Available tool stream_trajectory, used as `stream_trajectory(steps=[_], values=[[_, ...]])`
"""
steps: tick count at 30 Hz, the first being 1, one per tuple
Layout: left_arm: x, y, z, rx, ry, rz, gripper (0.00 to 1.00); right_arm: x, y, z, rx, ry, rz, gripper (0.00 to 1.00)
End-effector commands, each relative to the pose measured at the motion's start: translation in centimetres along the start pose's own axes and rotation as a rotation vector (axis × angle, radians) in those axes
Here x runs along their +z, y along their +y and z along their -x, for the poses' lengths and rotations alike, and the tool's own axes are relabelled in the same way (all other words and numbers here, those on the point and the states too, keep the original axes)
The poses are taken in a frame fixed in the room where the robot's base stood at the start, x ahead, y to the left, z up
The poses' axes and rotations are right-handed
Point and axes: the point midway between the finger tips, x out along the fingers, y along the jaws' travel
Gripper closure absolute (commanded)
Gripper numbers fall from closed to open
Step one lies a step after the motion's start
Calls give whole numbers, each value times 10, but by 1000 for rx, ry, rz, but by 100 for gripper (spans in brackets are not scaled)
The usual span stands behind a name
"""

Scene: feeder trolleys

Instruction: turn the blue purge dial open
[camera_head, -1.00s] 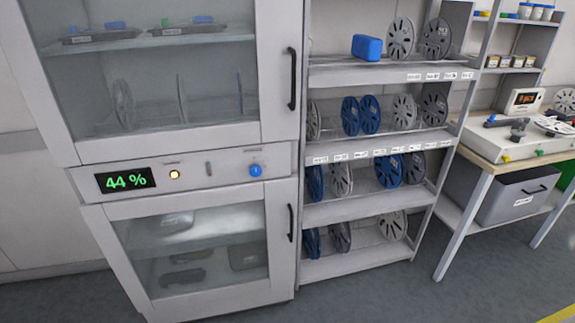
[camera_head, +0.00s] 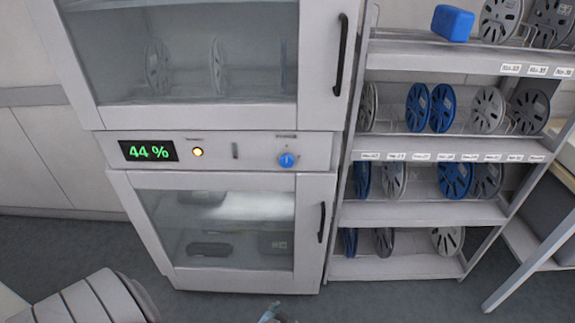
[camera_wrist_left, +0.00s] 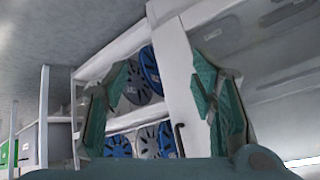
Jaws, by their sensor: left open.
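The blue purge dial (camera_head: 287,160) is a small round knob on the right part of the cabinet's control panel (camera_head: 220,143) in the head view. My left gripper (camera_wrist_left: 155,105) shows in the left wrist view with its two green-padded fingers apart and nothing between them. It is well away from the dial, and the reel shelves and a cabinet side show beyond its fingers. Only a small blurred piece at the bottom edge of the head view may be a gripper tip. The dial cannot be made out in the left wrist view. My right gripper is not in view.
The dry cabinet has a glass upper door (camera_head: 190,60) and a lower door (camera_head: 215,230), both shut, with dark vertical handles. The panel display (camera_head: 148,151) reads 44 %, beside a lit amber lamp (camera_head: 197,152). A reel rack (camera_head: 420,213) stands close on the right.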

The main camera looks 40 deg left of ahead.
Motion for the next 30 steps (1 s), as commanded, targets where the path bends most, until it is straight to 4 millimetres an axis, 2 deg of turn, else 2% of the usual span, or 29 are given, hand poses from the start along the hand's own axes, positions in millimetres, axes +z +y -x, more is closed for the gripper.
stream_trajectory(steps=[1,2,3,5,6,7,9,10,13,17,24,30], values=[[-72,-13,8,-68,151,46,48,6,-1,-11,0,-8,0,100],[-114,-26,22,-118,240,83,48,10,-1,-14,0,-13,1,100],[-164,-45,46,-183,356,139,48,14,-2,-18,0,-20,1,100],[-222,-74,90,-273,515,231,48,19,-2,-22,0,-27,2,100],[-248,-92,120,-323,604,290,48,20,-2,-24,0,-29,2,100],[-263,-104,140,-356,661,330,48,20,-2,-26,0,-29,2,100],[-285,-124,177,-408,759,403,48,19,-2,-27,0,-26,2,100],[-290,-130,187,-424,785,423,48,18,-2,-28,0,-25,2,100],[-302,-140,198,-441,825,449,48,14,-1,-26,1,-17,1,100],[-319,-154,183,-442,825,446,48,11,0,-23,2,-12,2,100],[-360,-190,139,-440,822,445,48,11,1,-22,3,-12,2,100],[-379,-208,118,-438,821,446,48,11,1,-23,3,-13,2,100]])
